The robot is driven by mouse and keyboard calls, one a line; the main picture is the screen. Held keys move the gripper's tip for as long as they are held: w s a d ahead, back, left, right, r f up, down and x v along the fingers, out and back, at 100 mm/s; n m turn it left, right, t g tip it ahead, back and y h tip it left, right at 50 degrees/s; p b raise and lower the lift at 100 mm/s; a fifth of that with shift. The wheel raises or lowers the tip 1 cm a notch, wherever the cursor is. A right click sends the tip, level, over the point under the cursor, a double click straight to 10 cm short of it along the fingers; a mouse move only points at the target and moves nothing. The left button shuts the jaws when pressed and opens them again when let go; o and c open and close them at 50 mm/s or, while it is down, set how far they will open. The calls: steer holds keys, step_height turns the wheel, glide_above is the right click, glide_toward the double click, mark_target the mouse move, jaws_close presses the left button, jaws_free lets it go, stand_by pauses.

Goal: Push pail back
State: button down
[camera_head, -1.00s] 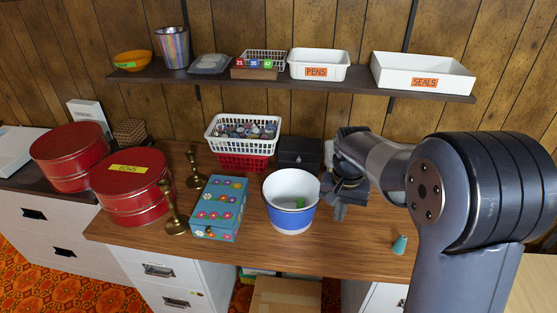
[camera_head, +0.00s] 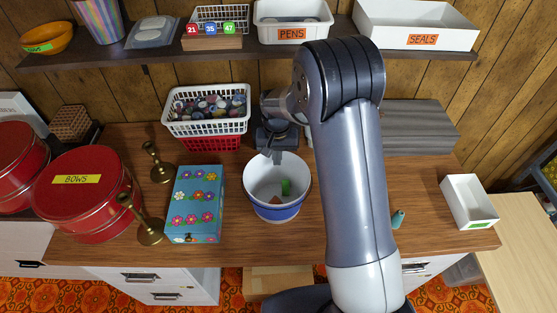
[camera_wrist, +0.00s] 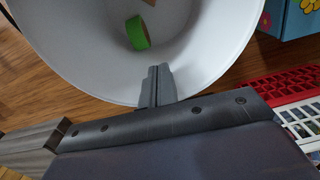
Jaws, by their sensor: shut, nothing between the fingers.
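The pail (camera_head: 277,207) is white with a blue lower band and stands upright on the wooden table. A green roll and a small brown piece lie inside it. My gripper (camera_head: 277,155) is shut and empty at the pail's back rim. In the wrist view my shut fingers (camera_wrist: 157,88) overlap the rim of the pail (camera_wrist: 85,60); I cannot tell whether they touch it.
A flowered blue box (camera_head: 196,204) stands left of the pail, with brass candlesticks (camera_head: 146,223) beyond it. A white basket (camera_head: 208,110) on a red one stands behind. A grey box (camera_head: 420,127) is at back right. A shelf (camera_head: 150,55) hangs above.

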steer(key=shift+w, duration=0.2)
steer(key=w+d, duration=0.1)
steer(key=w, duration=1.1)
steer(key=shift+w, duration=0.15)
stand_by(0.4)
